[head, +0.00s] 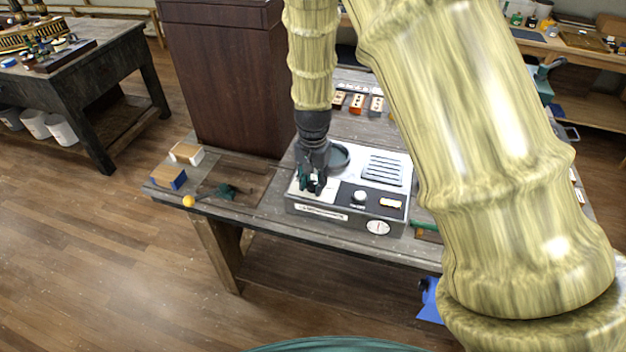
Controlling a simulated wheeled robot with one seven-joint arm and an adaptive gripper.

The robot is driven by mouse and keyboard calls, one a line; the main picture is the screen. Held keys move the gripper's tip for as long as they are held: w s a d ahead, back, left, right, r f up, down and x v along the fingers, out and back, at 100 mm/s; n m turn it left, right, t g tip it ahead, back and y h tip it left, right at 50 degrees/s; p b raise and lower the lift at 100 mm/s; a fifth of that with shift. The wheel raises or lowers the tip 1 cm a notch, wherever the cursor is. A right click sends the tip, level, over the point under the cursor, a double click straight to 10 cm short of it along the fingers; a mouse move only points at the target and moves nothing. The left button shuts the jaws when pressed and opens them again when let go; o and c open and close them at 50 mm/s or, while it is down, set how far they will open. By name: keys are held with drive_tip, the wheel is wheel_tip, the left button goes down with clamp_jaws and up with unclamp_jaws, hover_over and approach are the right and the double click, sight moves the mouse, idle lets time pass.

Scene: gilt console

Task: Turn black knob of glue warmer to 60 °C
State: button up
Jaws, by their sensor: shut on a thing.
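The glue warmer (345,213) is a silver box on the workbench, with a dark round well and a slotted grille on top. My gripper (312,190) points down at the left of its top panel, with its fingers closed on the black knob there. The fingers mostly hide the knob, and its pointer and temperature marks cannot be read.
The workbench (262,221) holds a blue-sided wooden block (169,177), a white-sided block (187,153) and a yellow-ended tool (188,201) on the left. A tall dark wooden cabinet (225,80) stands behind. My arm hides much of the right side.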

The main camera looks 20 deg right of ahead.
sight(313, 184)
drive_tip(key=shift+r+m, duration=0.1)
drive_tip(key=shift+m, duration=1.4)
drive_tip(key=o, duration=1)
wheel_tip(313, 184, up, 12)
